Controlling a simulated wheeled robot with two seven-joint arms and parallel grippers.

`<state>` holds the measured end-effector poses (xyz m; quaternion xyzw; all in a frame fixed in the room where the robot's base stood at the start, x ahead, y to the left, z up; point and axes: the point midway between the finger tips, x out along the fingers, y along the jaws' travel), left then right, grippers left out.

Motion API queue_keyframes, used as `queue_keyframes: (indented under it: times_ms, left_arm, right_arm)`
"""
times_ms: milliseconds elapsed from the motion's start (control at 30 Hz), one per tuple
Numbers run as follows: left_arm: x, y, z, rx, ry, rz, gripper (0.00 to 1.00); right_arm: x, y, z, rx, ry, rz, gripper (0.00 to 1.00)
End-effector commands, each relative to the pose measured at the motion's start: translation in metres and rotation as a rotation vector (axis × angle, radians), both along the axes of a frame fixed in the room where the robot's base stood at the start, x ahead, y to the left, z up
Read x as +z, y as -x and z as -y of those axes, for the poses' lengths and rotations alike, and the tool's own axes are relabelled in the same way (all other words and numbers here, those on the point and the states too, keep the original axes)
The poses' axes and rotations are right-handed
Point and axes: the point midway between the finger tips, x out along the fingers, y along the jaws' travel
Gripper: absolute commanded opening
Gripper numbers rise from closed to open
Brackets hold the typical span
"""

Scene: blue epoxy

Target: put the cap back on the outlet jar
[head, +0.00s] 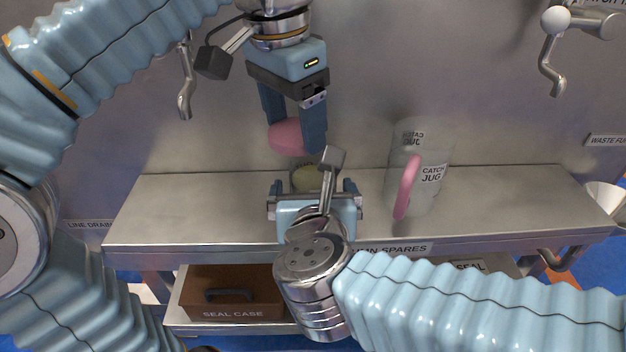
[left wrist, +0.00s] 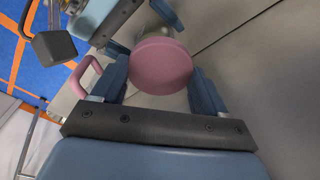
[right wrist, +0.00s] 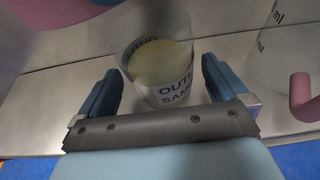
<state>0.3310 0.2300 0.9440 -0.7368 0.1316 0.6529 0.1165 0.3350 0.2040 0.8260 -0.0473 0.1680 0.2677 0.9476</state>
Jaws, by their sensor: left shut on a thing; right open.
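The outlet jar (right wrist: 160,75) is a clear jar with a dark label band and pale yellow contents, upright on the steel shelf. In the head view it is mostly hidden behind my right gripper (head: 316,192). My right gripper also shows in the right wrist view (right wrist: 160,88), open, with one finger on each side of the jar. The pink round cap (head: 286,137) is in my left gripper (head: 293,140), which is shut on it above the jar. The cap (left wrist: 161,65) shows its flat face in the left wrist view, with the jar partly hidden beyond it.
A clear catch jug (head: 432,180) with a pink handle stands right of the jar on the shelf (head: 190,205). The shelf's left part is clear. A brown seal case (head: 235,292) sits below. Metal taps (head: 185,95) project from the back wall.

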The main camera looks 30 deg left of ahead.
Motion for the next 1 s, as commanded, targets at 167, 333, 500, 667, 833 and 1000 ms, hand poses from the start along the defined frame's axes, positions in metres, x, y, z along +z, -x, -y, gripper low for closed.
queue_keyframes:
  times_ms: [167, 333, 500, 667, 833, 1000]
  left_arm:
    - [0.003, 0.000, 0.000, 0.000, 0.000, 0.000, 0.45]
    - [0.003, 0.000, 0.000, 0.000, 0.000, 0.000, 0.45]
    - [0.003, 0.000, 0.000, 0.000, 0.000, 0.000, 0.45]
    - [0.003, 0.000, 0.000, 0.000, 0.000, 0.000, 0.45]
    - [0.003, 0.000, 0.000, 0.000, 0.000, 0.000, 0.45]
    - [0.003, 0.000, 0.000, 0.000, 0.000, 0.000, 0.45]
  right_arm:
    - [-0.007, -0.018, -0.011, 0.000, 0.001, -0.001, 1.00]
    - [-0.008, -0.021, -0.012, 0.000, -0.001, 0.000, 1.00]
    - [-0.008, -0.021, -0.012, 0.000, -0.001, 0.000, 1.00]
    - [-0.008, -0.020, -0.012, 0.000, -0.001, 0.001, 0.83]
    - [-0.008, -0.020, -0.012, 0.000, -0.001, 0.001, 0.57]
    - [-0.007, -0.020, -0.012, 0.000, -0.001, 0.002, 0.31]
